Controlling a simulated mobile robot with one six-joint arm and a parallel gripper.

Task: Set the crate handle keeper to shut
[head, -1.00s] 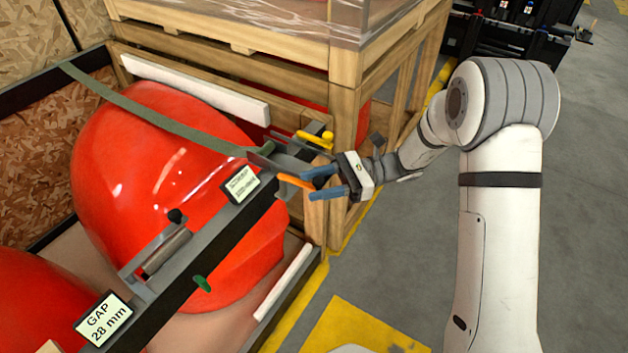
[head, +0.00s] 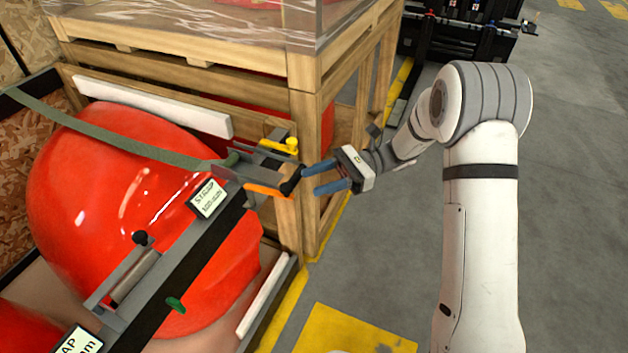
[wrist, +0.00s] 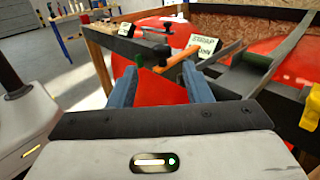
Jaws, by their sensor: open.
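A lever with an orange bar (head: 264,190) and a black end (head: 291,180) sticks out from the right end of the dark rail. I take it for the crate handle keeper, but no label confirms this. A yellow-knobbed piece (head: 290,145) sits just behind it on the same fitting. My gripper (head: 310,181) is open and empty, its blue fingers pointing left at the lever's end, with a small gap in the head view. In the wrist view the orange bar (wrist: 180,57) shows between and beyond the two fingers (wrist: 160,67).
Red nosecones (head: 130,200) lie under a green strap (head: 110,137) in the crate. A dark rail (head: 180,255) with labels (head: 208,198) crosses them. A wooden frame (head: 305,130) stands close behind my gripper. Grey floor (head: 390,250) on the right is clear.

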